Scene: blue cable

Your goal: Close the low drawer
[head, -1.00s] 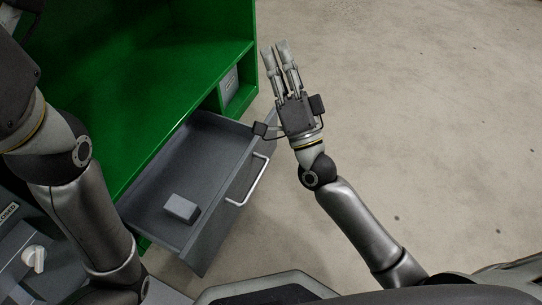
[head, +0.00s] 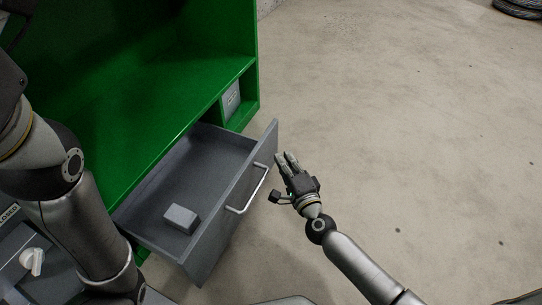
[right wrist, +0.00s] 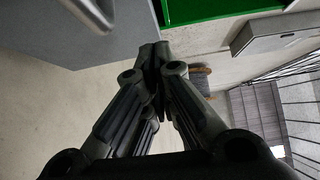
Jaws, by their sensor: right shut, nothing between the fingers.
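The low drawer (head: 224,224) is grey and stands pulled out of the green cabinet (head: 128,121). Its silver bar handle (head: 249,192) is on the front panel, and a small grey box (head: 181,218) lies inside. My right gripper (head: 285,157) is shut and empty, just right of the front panel near its far end; I cannot tell whether it touches. In the right wrist view the closed fingers (right wrist: 158,62) point past the grey drawer front (right wrist: 95,35) at upper left. My left arm comes in at the left, but its gripper is out of view.
A grey surface with a white knob (head: 33,261) is at lower left. Black tyres (head: 520,8) lie far right. The concrete floor right of the drawer is clear.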

